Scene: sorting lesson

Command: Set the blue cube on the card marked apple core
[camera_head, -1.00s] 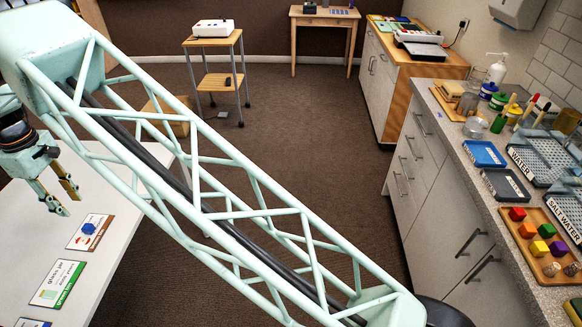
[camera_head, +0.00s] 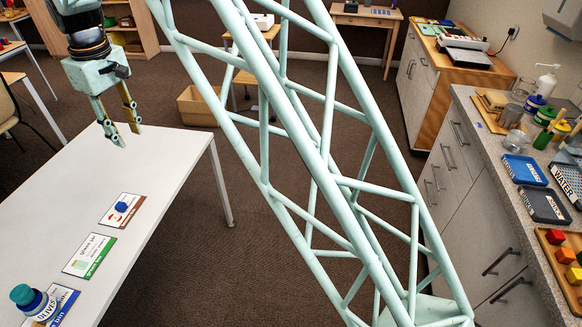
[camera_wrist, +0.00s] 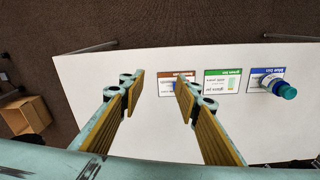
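A small blue cube (camera_head: 121,207) rests on the brown-edged card (camera_head: 128,204) on the white table. The card has a small picture, partly covered by the cube; its print is too small to read surely. My gripper (camera_head: 127,137) is open and empty in the air above the table, beyond the card and clear of the cube. In the wrist view my gripper (camera_wrist: 158,80) has its two fingers wide apart with nothing between them. The brown-edged card (camera_wrist: 167,86) shows there, partly hidden by the right finger, and I cannot make out the cube clearly.
A green-edged card (camera_head: 90,255) and a blue-edged card (camera_head: 66,300) lie on the white table (camera_head: 165,165). A wooden tray (camera_head: 551,250) with coloured cubes is on the right counter.

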